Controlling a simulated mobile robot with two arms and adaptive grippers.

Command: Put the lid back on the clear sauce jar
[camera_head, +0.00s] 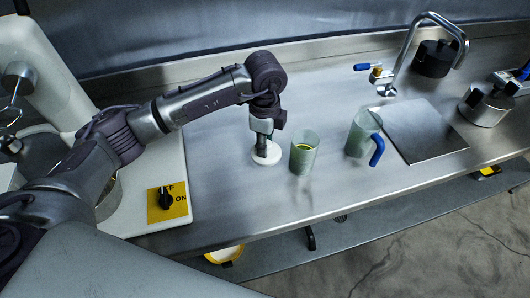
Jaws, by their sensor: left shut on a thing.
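My left gripper (262,145) points down and is shut on a white round lid (271,157). The lid is low over the steel counter; I cannot tell whether it touches it. The clear, greenish sauce jar (303,160) stands upright and open just to the right of the lid, with a yellow ring visible inside. The lid and the jar are apart. My right gripper is not in view.
A clear jug (358,134) with a blue handle (377,150) stands right of the jar. Beyond it are a flat steel plate (425,130), a tap (405,50) and a steel pot (486,105). A white machine with a yellow on/off switch plate (180,208) is at left. The counter's front is clear.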

